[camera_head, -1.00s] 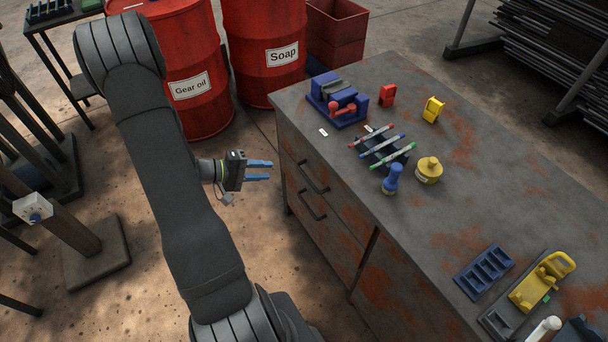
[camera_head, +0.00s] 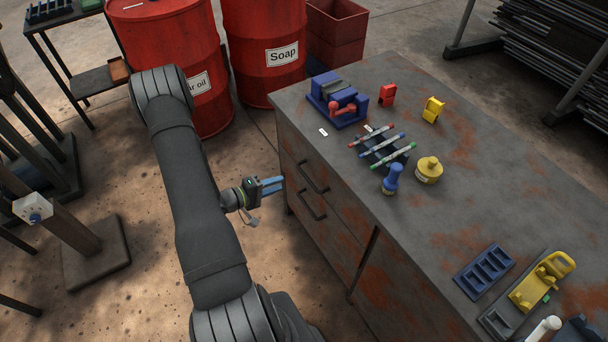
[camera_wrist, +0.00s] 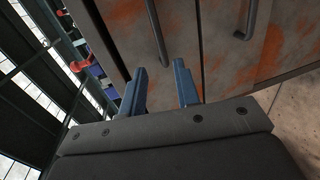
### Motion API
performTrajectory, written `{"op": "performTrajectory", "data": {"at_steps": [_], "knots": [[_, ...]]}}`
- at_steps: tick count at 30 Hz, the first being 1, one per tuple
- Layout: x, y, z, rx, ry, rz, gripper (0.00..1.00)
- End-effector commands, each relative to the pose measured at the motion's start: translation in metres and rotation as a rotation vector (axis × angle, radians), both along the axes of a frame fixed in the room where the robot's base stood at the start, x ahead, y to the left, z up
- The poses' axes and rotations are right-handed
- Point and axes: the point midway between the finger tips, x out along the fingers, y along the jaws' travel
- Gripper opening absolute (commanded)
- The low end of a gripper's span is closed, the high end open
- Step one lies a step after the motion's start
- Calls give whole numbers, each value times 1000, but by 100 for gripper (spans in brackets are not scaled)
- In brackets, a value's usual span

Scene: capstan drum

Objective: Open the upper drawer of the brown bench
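The bench has a rusty grey-brown front (camera_head: 345,225) with two drawers at its left part. The upper drawer's dark bar handle (camera_head: 314,178) sits above the lower handle (camera_head: 312,208); both drawers look shut. My gripper (camera_head: 283,184) has blue fingers pointing at the bench front, a little short of the upper handle. In the wrist view the fingers (camera_wrist: 160,87) are apart with nothing between them. The upper handle (camera_wrist: 158,35) lies ahead, roughly in line with the gap, and the lower handle (camera_wrist: 246,20) is to the right.
Red drums (camera_head: 264,50) stand behind my arm. The floor before the drawers is partly clear.

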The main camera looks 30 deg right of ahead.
Motion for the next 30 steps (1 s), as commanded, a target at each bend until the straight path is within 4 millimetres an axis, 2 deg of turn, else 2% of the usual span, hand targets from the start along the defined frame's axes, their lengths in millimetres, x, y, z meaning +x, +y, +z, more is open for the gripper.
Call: {"op": "performTrajectory", "data": {"at_steps": [9,16,21,30], "knots": [[-1,-59,-12,0,0,-5,29],[-1,-95,-20,1,1,-3,29],[0,-109,-23,0,0,-1,29],[0,-112,-23,0,1,0,29]]}}
